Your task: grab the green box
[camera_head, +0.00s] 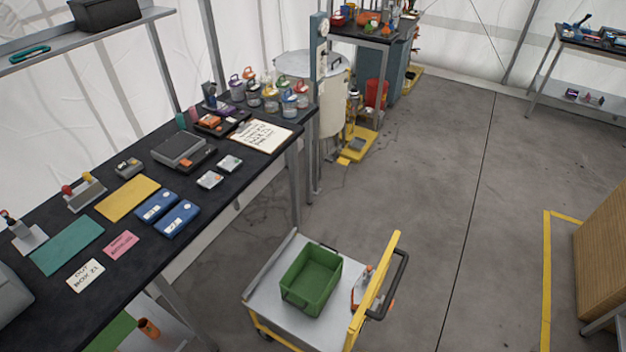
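An open green box (311,279) with handles stands on the grey top of a small cart (262,299) at the lower middle of the head view. The box looks empty. An orange and white object (362,288) stands on the cart to its right, partly behind the cart's yellow bar. Neither of my grippers shows in this view.
A long black table (60,300) with blue cases, cards and jars runs along the left, close to the cart. The cart's yellow bar and black handle (396,290) rise on its right. Grey floor (450,200) is clear right of the cart. A brown box (605,250) stands at the right edge.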

